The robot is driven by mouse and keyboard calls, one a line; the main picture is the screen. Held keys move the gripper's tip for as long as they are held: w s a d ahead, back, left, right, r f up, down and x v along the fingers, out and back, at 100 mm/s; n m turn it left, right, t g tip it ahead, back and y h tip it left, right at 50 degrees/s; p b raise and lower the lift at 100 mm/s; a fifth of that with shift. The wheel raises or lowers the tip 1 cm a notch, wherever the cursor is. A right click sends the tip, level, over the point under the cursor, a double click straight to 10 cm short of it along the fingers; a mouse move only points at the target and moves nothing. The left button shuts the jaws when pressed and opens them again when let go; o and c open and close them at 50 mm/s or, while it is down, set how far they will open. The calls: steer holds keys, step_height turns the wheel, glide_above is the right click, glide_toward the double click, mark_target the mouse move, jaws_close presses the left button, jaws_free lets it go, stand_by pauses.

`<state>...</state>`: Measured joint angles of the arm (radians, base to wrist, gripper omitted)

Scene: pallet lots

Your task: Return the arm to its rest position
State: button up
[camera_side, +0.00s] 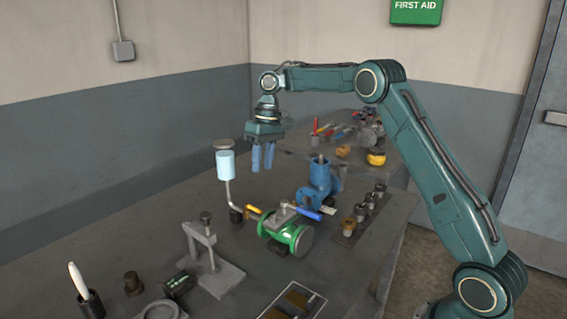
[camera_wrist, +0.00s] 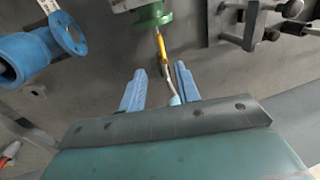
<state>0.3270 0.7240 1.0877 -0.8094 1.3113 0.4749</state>
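My gripper (camera_side: 262,165) hangs from my raised arm above the left part of the grey workbench, with its two blue fingers pointing down. The fingers are apart with nothing held between them. In the wrist view, my gripper (camera_wrist: 157,80) shows both light blue fingers spread, with the bench top below. A yellow handle (camera_wrist: 162,48) and a pale rod show beyond the gap between the fingers. In the side view my arm reaches left from its base at the lower right.
A stand with a light blue cylinder (camera_side: 226,166) rises just left of my gripper. A green valve body (camera_side: 287,230) and a blue flanged fitting (camera_side: 318,186) stand nearer the camera. A grey clamp stand (camera_side: 209,255) is at the front. Several tools lie behind.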

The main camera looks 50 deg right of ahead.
stand_by(0.4)
steer(key=s+a+r+t, duration=0.3)
steer(key=s+a+r, duration=0.6)
steer(key=s+r, duration=0.45)
steer(key=s+f+t+h, duration=0.1)
steer(key=s+f, duration=0.2)
steer(key=s, duration=0.8)
steer(key=s+f+t+h, duration=0.1)
steer(key=s+f, duration=0.2)
steer(key=s, duration=0.9)
steer(key=shift+a+f+t, duration=0.3)
steer(key=shift+a+f, duration=0.1)
